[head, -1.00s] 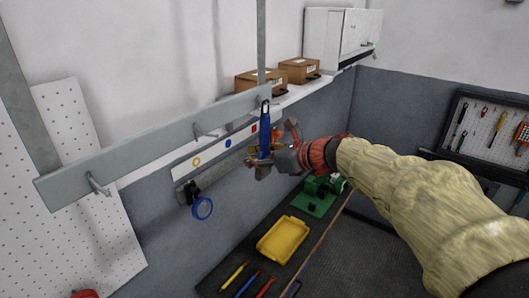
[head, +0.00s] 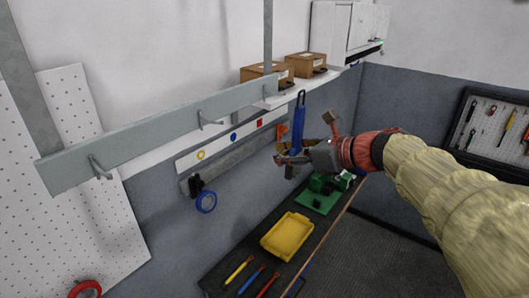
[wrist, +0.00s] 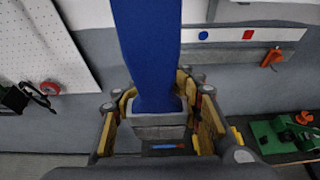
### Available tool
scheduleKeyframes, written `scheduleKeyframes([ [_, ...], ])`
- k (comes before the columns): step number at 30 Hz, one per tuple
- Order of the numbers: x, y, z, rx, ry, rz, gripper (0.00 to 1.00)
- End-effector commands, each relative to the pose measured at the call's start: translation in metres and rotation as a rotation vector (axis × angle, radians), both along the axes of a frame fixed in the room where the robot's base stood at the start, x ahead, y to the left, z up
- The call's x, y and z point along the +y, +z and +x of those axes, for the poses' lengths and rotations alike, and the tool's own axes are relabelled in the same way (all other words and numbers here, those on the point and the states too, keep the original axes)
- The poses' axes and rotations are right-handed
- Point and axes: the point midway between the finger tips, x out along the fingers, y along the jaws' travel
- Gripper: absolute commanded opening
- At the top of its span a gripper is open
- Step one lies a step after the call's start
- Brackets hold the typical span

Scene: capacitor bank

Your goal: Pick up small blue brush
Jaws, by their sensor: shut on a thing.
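The blue brush (head: 298,125) stands upright in my gripper (head: 296,160), with a dark loop at its top end. It is apart from the grey rail (head: 150,140) and to the right of the rail's hooks. In the wrist view the wide blue handle (wrist: 147,45) rises between the fingers of my gripper (wrist: 160,120). The gripper is shut on the brush's lower part. The fingers hide part of that lower end.
Cardboard boxes (head: 267,74) stand on the shelf behind the rail. Below are a bench with a yellow tray (head: 287,236), a green machine (head: 318,200) and several coloured tools. A blue ring (head: 206,201) hangs on the wall strip. A pegboard (head: 490,130) is at right.

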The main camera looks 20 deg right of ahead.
Motion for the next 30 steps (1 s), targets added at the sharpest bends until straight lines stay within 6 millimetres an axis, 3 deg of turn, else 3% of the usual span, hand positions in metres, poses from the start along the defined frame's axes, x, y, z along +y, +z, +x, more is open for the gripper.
scheduleKeyframes([
  [6,-0.033,-0.001,-0.043,-0.002,-0.007,-0.001,0.04],
  [12,-0.050,-0.001,-0.069,0.000,-0.004,0.000,0.03],
  [19,-0.059,0.000,-0.082,0.000,-0.001,0.000,0.03],
  [30,-0.060,0.000,-0.084,0.000,0.000,0.000,0.03],
])
